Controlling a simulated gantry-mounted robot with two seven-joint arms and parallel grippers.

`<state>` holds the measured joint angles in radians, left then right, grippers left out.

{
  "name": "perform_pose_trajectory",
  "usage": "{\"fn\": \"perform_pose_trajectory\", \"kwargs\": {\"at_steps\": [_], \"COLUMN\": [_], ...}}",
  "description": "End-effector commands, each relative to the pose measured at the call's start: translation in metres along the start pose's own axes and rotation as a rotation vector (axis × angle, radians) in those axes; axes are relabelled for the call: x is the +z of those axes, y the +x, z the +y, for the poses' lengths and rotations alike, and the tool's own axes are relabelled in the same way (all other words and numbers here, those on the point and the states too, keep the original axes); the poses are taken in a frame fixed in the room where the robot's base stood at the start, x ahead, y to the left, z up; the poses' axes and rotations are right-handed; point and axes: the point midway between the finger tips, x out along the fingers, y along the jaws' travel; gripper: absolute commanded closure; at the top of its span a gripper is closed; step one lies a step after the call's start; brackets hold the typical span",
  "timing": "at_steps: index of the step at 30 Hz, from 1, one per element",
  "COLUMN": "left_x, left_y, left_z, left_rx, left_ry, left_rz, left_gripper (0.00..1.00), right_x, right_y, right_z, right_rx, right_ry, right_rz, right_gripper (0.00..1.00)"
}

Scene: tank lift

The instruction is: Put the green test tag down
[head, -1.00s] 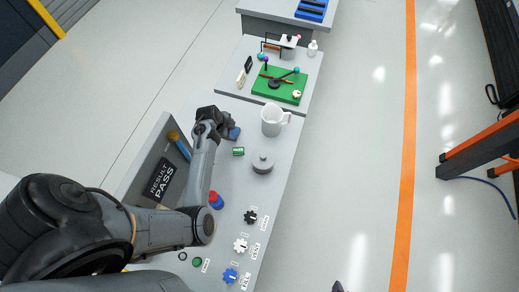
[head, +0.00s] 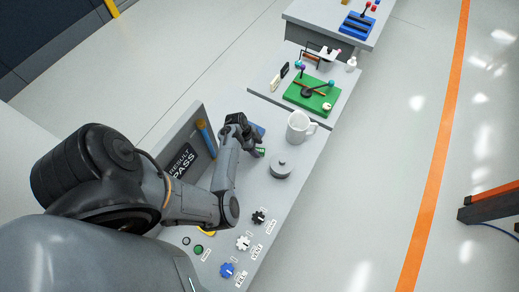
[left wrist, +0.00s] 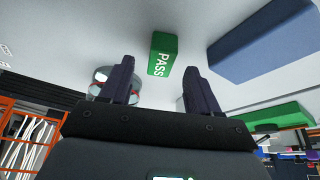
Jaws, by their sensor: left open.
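The green test tag (head: 261,152), a small block with white PASS lettering, lies on the grey bench top beside my left gripper (head: 252,149). In the left wrist view the tag (left wrist: 162,54) shows beyond the fingertips, in line with the gap between them. My left gripper (left wrist: 160,80) is open, with nothing between its fingers. I cannot tell whether a finger touches the tag. My right gripper is not in view.
A blue block (left wrist: 262,40) lies right of the tag in the wrist view. A white mug (head: 298,128) and a grey lidded pot (head: 282,166) stand nearby. A RESULT PASS sign (head: 183,162) is at the left wall. Knobs (head: 243,243) line the near end.

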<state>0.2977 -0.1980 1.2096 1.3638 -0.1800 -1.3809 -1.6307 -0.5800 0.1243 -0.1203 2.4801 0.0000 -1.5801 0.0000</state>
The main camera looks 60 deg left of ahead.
Motion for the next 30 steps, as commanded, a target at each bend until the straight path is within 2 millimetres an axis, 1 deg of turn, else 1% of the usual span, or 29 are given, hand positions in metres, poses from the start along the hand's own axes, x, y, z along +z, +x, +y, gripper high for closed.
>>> {"fn": "perform_pose_trajectory", "kwargs": {"at_steps": [1, 3, 6, 14, 17, 21, 26, 27, 30], "left_x": [0.0, 0.0, 0.0, 0.0, 0.0, 0.0, 0.0, 0.0, 0.0], "left_y": [0.007, 0.014, 0.02, 0.022, 0.022, 0.022, 0.022, 0.022, 0.022], "left_z": [0.0, 0.0, 0.0, 0.0, 0.0, 0.0, 0.0, 0.0, 0.0], "left_rx": [0.001, 0.001, 0.0, -0.002, -0.002, -0.002, -0.001, -0.002, -0.002], "left_ry": [0.0, 0.0, -0.001, 0.0, 0.0, 0.0, 0.0, 0.0, 0.0], "left_rz": [0.0, 0.001, 0.0, 0.0, 0.0, 0.0, 0.001, 0.001, 0.001], "left_gripper": [0.38, 0.38, 0.38, 0.38, 0.52, 0.74, 0.98, 1.0, 1.0], "right_x": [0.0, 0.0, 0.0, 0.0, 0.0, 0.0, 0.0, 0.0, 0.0], "right_y": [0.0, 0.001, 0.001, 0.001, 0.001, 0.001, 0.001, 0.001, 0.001], "right_z": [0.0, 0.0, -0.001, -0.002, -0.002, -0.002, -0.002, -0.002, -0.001], "right_rx": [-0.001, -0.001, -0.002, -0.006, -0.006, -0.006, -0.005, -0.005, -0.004], "right_ry": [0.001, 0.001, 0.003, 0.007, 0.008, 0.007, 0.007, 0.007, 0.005], "right_rz": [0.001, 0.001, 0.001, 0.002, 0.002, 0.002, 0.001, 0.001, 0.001], "right_gripper": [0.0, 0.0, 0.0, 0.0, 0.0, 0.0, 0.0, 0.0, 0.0]}}
